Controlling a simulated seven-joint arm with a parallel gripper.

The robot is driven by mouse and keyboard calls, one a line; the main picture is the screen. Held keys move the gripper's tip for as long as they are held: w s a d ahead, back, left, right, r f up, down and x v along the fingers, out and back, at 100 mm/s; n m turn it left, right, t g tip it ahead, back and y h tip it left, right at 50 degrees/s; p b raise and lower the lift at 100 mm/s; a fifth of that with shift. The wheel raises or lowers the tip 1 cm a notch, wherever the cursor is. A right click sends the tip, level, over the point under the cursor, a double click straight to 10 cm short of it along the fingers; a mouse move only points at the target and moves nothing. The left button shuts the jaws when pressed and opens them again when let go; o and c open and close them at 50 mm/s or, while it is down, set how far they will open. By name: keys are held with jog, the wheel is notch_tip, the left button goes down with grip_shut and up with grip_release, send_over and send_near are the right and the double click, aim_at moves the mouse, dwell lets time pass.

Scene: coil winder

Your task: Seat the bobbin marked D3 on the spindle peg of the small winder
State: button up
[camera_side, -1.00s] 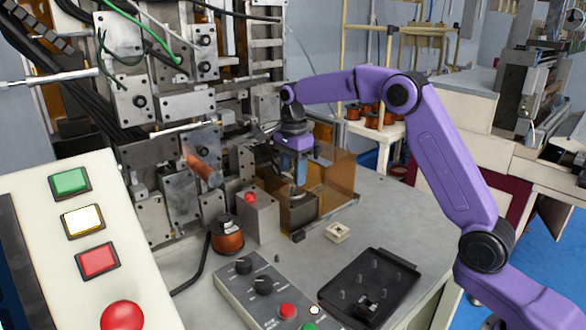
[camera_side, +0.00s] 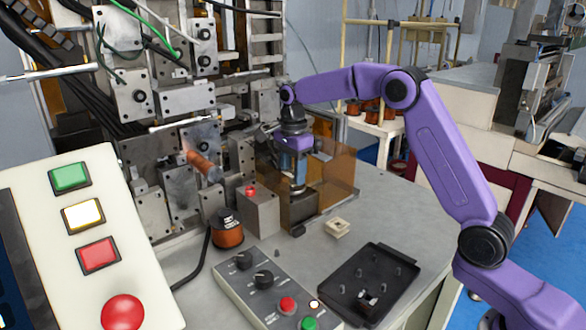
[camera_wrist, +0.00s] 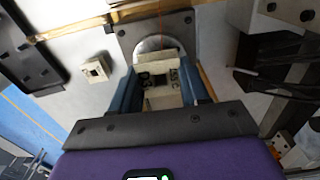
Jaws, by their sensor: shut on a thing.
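My gripper (camera_wrist: 160,92) is shut on a cream bobbin (camera_wrist: 160,72), held between its blue fingers. In the side view my gripper (camera_side: 298,186) points down inside the amber guard panels (camera_side: 338,180) of the small winder. The wrist view shows the winder's dark block (camera_wrist: 178,22) with a round silver plate (camera_wrist: 150,44) just beyond the held bobbin. The spindle peg is hidden, so I cannot tell whether the bobbin touches it. Another cream bobbin (camera_side: 337,228) lies on the table; it also shows in the wrist view (camera_wrist: 96,68).
A black tray (camera_side: 345,292) with upright pegs stands at the front. A control box (camera_side: 265,290) and a copper coil (camera_side: 227,235) lie to its left. The large winding machine (camera_side: 180,180) rises behind. The table right of the guard is clear.

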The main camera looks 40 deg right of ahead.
jog(key=shift+f, duration=0.45)
jog(key=o, duration=1.1)
jog(key=shift+r, duration=0.1)
jog(key=shift+r, duration=8.55)
